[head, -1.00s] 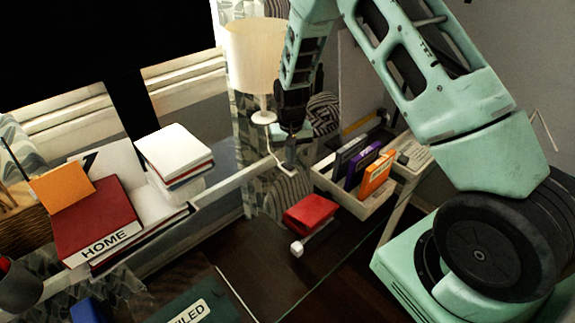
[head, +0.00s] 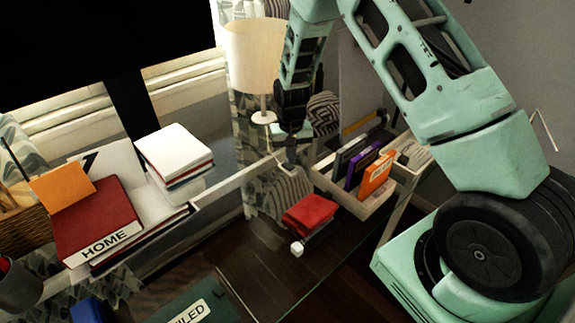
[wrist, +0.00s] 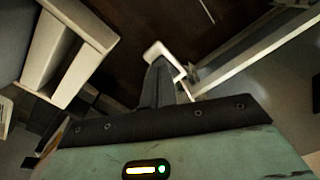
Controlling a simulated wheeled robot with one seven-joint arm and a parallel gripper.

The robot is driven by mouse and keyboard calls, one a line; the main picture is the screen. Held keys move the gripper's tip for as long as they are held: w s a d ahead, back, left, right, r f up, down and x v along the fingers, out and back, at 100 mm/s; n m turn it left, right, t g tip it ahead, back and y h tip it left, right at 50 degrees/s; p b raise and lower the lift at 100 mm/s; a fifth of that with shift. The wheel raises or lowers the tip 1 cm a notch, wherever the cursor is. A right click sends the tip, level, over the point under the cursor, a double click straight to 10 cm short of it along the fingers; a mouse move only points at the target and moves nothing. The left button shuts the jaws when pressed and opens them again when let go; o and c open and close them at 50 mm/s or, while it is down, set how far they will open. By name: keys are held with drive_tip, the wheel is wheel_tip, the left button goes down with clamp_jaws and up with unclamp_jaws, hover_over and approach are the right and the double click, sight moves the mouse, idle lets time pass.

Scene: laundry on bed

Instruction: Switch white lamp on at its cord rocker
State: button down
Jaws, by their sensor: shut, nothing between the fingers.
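The white lamp (head: 255,58) has a cream shade and a round white base, and stands near the window at the back of the glass desk. I cannot tell whether it is lit. My gripper (head: 290,160) points down just right of and in front of the lamp base. Its fingers are shut and empty. In the wrist view my gripper (wrist: 159,68) has a small white piece (wrist: 156,49) right at its fingertips, with a thin white strip running down to the right. This may be the cord rocker; its on or off side is hidden, and contact is unclear.
A pale tray (head: 355,203) with upright cases stands right of my gripper. A red item (head: 309,213) with a white knob lies in front. Stacked books (head: 175,152) and a red HOME binder (head: 97,222) are on the left. Clear glass lies between.

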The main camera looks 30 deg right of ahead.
sight(291, 167)
drive_tip(key=shift+f+b, duration=0.7)
drive_tip(key=shift+f, duration=0.35)
idle(0.7)
drive_tip(key=shift+r, duration=0.1)
drive_tip(key=shift+r+p, duration=2.55)
drive_tip(key=shift+r, duration=0.95)
drive_tip(key=shift+f, duration=0.1)
